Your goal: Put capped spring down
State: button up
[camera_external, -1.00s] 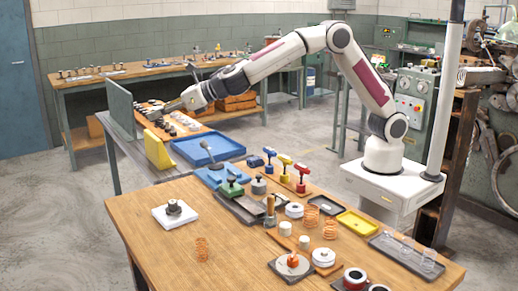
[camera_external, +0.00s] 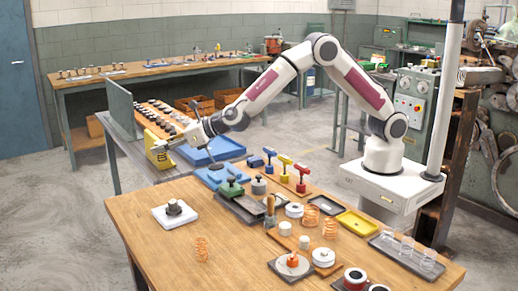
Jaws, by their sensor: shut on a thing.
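My gripper (camera_external: 163,148) reaches left over the side bench, at the yellow angled block (camera_external: 156,157). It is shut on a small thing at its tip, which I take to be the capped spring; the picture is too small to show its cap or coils. The gripper overlaps the upper part of the yellow block in this view, and I cannot tell whether they touch.
A blue tray (camera_external: 222,152) lies right of the gripper. A green upright panel (camera_external: 119,112) stands behind left. Rows of small parts line the bench's back. The wooden table (camera_external: 150,250) in front holds a white pad (camera_external: 160,218), loose springs and tools.

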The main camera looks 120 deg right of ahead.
notch_tip(320, 180, down, 8)
jog(key=shift+r, duration=0.15)
dwell(0.4)
jog(key=shift+f, duration=1.9)
jog(key=shift+f, duration=0.2)
jog(key=o, duration=1)
jog(key=shift+o, duration=0.2)
jog(key=shift+r+v, duration=0.15)
jog(key=shift+v, duration=2.85)
jog(key=shift+r+v, duration=0.2)
jog(key=shift+v, duration=2.8)
jog(key=shift+d, duration=0.15)
